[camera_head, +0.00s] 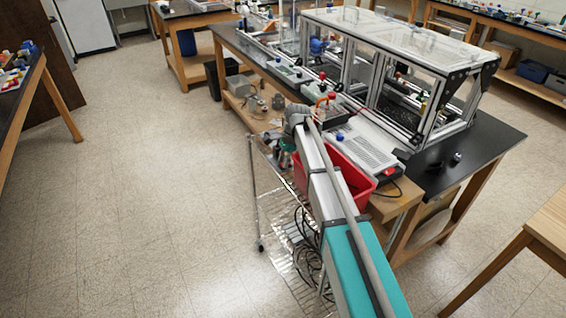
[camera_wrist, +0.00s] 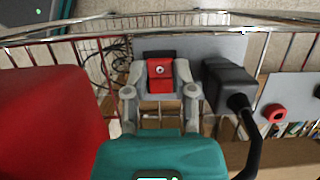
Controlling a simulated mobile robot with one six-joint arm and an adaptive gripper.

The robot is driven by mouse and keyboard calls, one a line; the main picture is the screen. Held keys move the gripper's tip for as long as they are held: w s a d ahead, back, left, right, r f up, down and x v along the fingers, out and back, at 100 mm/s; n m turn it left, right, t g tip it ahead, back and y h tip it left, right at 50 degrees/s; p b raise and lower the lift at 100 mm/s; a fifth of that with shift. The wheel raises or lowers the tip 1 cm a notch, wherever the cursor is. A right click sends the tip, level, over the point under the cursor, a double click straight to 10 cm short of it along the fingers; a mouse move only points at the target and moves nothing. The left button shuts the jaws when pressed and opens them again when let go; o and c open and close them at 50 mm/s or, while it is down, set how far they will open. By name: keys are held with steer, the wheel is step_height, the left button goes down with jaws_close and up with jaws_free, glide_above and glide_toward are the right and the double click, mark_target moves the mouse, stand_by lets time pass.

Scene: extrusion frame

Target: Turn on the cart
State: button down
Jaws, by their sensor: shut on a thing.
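The wire cart (camera_head: 262,200) stands beside the bench in the head view, with a red bin (camera_head: 345,170) on top. In the wrist view a grey panel (camera_wrist: 225,47) is fixed at the cart's wire rails and carries a red switch (camera_wrist: 161,68) with a white mark in a black surround. My gripper (camera_wrist: 162,82) is shut on the red switch, a finger on each side of it. A black plug (camera_wrist: 228,75) with a thick cable sits just right of the switch. In the head view my arm hides much of the cart, and my gripper cannot be made out clearly.
The red bin also fills the left of the wrist view (camera_wrist: 45,120). A red round button (camera_wrist: 274,113) is on a light plate at the right. Black cables (camera_head: 305,240) lie on the cart's lower shelf. The bench (camera_head: 485,140) is close on the right; floor is clear on the left.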

steer(key=c, duration=0.7)
jaws_free()
steer(key=shift+s+a, duration=0.1)
